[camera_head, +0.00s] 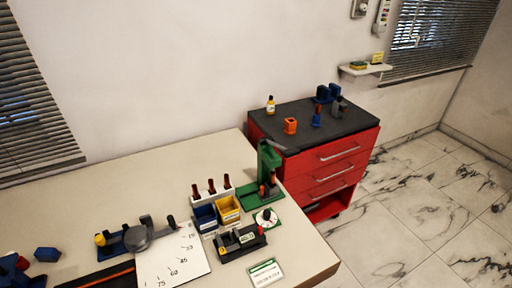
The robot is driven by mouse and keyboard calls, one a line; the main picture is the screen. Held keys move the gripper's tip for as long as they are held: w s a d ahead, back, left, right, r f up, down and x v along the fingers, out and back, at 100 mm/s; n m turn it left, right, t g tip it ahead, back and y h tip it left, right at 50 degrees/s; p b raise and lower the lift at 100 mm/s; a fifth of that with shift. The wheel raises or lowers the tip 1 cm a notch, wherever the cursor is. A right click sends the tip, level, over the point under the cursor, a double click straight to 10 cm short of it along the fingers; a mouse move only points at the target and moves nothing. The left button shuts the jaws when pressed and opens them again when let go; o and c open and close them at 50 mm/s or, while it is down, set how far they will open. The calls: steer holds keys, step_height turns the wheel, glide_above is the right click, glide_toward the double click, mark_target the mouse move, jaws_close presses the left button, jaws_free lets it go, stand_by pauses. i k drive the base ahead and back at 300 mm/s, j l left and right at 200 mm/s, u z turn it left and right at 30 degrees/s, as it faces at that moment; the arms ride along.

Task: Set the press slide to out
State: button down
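A green press (268,160) with an upright column and a flat green base stands at the right end of the pale table. Small dark parts with reddish-brown tops show at the foot of its column. I cannot make out which part is the slide or where it is set. My gripper is not in view.
Blue and yellow bins (228,209), a dark fixture (241,242), a white dial (266,218) and a label card (265,273) crowd near the press. An angle scale sheet (172,260) lies left. A red drawer cabinet (333,165) stands behind right. The table (110,195) is bare at the back.

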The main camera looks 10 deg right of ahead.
mark_target(266, 193)
steer(key=i+l, duration=0.2)
steer(key=l, duration=0.15)
steer(key=i+l, duration=0.45)
steer(key=l, duration=0.25)
steer(key=i+l, duration=0.25)
steer(key=l+u, duration=0.05)
